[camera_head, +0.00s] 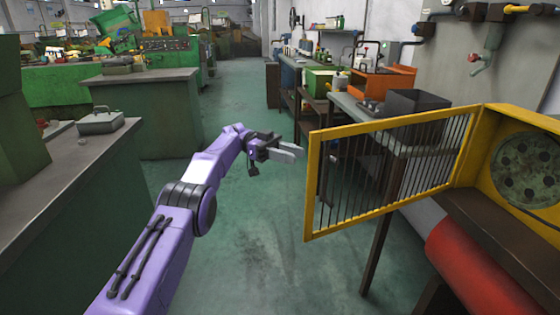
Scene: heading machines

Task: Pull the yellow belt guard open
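The yellow belt guard (308,190) is a yellow frame with thin dark vertical bars. It stands swung out from the yellow housing (483,140) at the right, where a round dark pulley with holes (526,170) is exposed. My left gripper (288,152), on the purple arm, is in the middle of the view, just left of the guard's free edge. A small gap shows between its grey fingertips and the frame. The fingers look close together, and I cannot tell whether they are apart. Nothing shows in them. My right gripper is not in view.
A workbench (345,104) with a dark box (415,103) stands behind the guard. A red cylinder (475,268) lies below the housing. Grey-topped green cabinets (150,115) line the left. The green floor (245,95) between them is open toward the back.

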